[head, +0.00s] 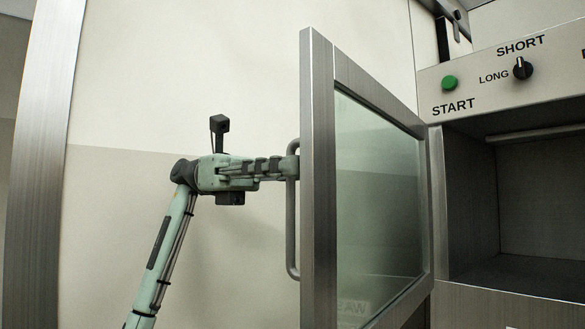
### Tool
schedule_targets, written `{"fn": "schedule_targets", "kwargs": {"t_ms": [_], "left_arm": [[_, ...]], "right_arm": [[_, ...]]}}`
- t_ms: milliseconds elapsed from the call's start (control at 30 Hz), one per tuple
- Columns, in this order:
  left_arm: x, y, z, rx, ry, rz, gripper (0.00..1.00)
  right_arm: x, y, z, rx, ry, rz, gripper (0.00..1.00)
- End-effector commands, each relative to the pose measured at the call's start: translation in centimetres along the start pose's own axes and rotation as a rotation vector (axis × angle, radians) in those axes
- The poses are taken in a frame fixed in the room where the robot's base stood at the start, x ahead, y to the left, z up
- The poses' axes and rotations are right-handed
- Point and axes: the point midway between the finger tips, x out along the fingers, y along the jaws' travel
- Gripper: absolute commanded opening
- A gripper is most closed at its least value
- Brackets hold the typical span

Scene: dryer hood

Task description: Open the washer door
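The washer door (318,180) is a steel frame with a glass pane. It stands swung open, hinged on its right side next to the machine's opening (520,215). A vertical bar handle (291,235) is on the door's outer left face. My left gripper (286,168) reaches in from the left, with its fingers at the upper part of the handle and overlapping it. The fingers show side-on, so I cannot tell whether they are closed around the bar. My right gripper is not in view.
The control panel (500,75) above the opening carries a green START button (450,83) and a black SHORT/LONG knob (522,68). The machine's inside looks empty. A plain wall (200,60) is behind, with a metal post (40,150) at far left.

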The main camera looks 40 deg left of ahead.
Motion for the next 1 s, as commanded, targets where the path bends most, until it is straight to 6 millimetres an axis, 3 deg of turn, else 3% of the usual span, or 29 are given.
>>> {"fn": "schedule_targets", "kwargs": {"t_ms": [267,800,1000], "left_arm": [[0.0,0.0,0.5,0.002,-0.001,0.0,0.3],[0.0,-0.1,8.4,0.004,-0.003,0.0,0.3],[0.0,-0.1,9.8,0.001,-0.001,-0.001,0.3]], "right_arm": [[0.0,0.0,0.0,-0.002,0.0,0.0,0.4],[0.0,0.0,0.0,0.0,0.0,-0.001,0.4],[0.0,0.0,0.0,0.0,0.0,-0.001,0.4]]}}
